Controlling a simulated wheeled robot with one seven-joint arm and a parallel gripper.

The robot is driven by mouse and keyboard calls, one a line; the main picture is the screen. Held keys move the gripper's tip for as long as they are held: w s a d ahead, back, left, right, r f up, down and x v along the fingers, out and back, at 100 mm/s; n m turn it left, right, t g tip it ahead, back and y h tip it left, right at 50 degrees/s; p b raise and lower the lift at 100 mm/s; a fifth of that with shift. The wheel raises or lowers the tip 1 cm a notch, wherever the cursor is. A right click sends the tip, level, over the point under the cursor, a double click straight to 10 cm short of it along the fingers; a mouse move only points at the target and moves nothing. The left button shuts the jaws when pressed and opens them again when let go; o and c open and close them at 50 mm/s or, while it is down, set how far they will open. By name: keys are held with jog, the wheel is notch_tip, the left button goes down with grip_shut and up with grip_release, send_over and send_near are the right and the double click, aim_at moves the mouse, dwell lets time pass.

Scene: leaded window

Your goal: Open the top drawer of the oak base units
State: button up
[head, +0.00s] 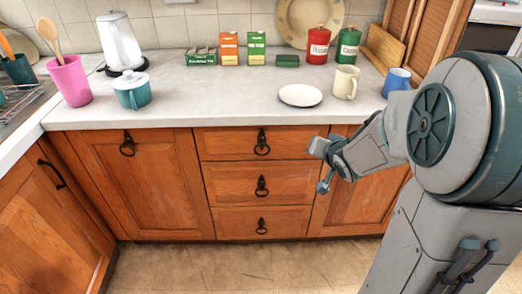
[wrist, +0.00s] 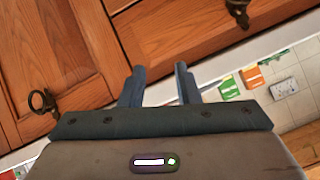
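The oak base units (head: 140,180) run under the counter. Their middle stack has three drawers, and the top drawer (head: 225,145) looks shut, flush with the drawers below. Its dark ring handle (head: 262,142) hangs at the middle of its front. My gripper (head: 321,167) is to the right of this handle, in front of the right-hand cupboard door, and touches no handle. In the wrist view my gripper (wrist: 160,83) has its two fingers apart with nothing between them. A dark handle (wrist: 238,12) shows there at the top right; I cannot tell which drawer it belongs to.
The counter (head: 210,110) overhangs the fronts. A white plate (head: 300,95), cream mug (head: 345,82) and blue mug (head: 396,80) stand on it near my arm. A left-hand door (head: 140,180) has its own handle (head: 127,145). The floor (head: 240,265) before the drawers is clear.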

jog(key=w+a+f+m+t+y+b, duration=0.1)
jog(key=w+a+f+t+y+b, duration=0.15)
jog(key=f+y+b, duration=0.4)
jog(key=m+y+b, duration=0.2)
jog(key=y+b, duration=0.1)
jog(key=y, duration=0.3)
send_near(262, 154)
jog(key=shift+m, duration=0.3)
jog(key=b+x, duration=0.1)
jog(key=x, duration=0.4)
jog(key=b+x, duration=0.1)
jog(key=x, duration=0.4)
jog(key=shift+w+f, duration=0.15)
jog(key=shift+f, duration=0.05)
jog(key=shift+c, duration=0.2)
grip_shut()
